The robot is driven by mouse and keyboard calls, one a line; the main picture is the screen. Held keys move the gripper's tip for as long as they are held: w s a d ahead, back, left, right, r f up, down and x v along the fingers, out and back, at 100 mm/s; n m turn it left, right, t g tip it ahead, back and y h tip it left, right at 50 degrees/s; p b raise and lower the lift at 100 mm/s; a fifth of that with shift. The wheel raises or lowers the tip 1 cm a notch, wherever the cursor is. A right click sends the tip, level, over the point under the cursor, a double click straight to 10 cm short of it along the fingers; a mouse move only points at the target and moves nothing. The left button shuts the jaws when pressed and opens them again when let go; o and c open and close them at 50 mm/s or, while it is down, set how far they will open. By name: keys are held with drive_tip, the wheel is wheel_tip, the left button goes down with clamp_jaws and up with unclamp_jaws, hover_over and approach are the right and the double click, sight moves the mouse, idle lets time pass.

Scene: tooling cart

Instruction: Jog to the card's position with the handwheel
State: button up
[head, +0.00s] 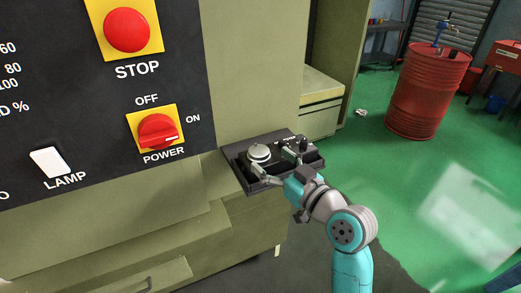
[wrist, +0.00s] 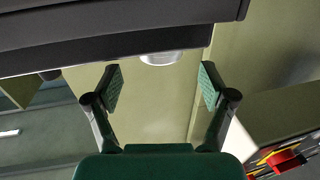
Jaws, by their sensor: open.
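A silver round handwheel (head: 259,152) sits on top of a dark control box (head: 240,165) at the side of the machine. In the wrist view only the handwheel's silver rim (wrist: 160,58) shows past the dark box edge (wrist: 100,45). My gripper (head: 275,164) is open at the near side of the box, with its fingers spread toward the handwheel. In the wrist view my gripper (wrist: 161,86) has an empty gap, and the handwheel lies beyond it, between the fingers' lines. I cannot tell whether a finger touches the box. No card is recognisable in either view.
A small black knob (head: 303,144) stands on the box's right part. The machine panel at left carries a red STOP button (head: 127,30), a red POWER switch (head: 157,131) and a white LAMP switch (head: 49,161). A red drum (head: 428,92) stands on open green floor at right.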

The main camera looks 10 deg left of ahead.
sight(266, 156)
drive_tip(key=shift+x, duration=2.6)
drive_tip(key=c, duration=1.2)
